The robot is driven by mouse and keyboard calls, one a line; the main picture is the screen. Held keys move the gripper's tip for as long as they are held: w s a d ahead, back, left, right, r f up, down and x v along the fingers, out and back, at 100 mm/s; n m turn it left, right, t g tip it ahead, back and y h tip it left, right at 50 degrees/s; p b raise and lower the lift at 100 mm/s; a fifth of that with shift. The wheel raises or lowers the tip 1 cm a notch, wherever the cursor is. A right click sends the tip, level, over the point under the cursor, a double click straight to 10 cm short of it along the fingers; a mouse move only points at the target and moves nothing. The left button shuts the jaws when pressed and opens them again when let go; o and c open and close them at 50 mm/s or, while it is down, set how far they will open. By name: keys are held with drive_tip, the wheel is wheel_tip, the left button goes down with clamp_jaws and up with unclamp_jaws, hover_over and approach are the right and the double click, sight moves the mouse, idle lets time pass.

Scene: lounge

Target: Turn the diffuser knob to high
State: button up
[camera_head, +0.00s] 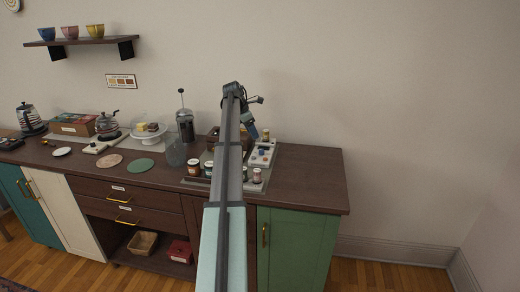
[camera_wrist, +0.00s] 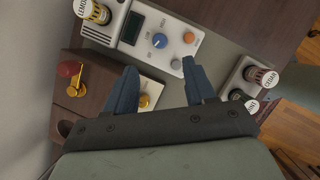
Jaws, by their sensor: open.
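The diffuser (camera_wrist: 147,62) is a white panel in the wrist view, with a dark display (camera_wrist: 131,28), a blue round knob (camera_wrist: 160,41), an orange button (camera_wrist: 189,37) and a small pale button (camera_wrist: 176,64). A light mark shows on the knob, but its setting is too small to read. In the head view the diffuser (camera_head: 262,155) stands at the right part of the counter. My gripper (camera_wrist: 160,66) is open, its two blue fingers apart and empty. The knob shows beyond the gap between the fingertips. In the head view my gripper (camera_head: 251,131) is above the diffuser, partly hidden by my arm.
Labelled jars stand around the diffuser, including a cedar jar (camera_wrist: 262,77) and a lemon jar (camera_wrist: 95,11). A brown wooden box with a brass tap-like part (camera_wrist: 77,85) is beside it. A French press (camera_head: 185,125) stands left. The counter's right end (camera_head: 315,180) is clear.

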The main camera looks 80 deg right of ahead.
sight(261, 150)
drive_tip(key=x, duration=1)
drive_tip(key=shift+s+d+f, duration=0.1)
drive_tip(key=shift+d+f, duration=0.05)
drive_tip(key=shift+f, duration=0.1)
clamp_jaws()
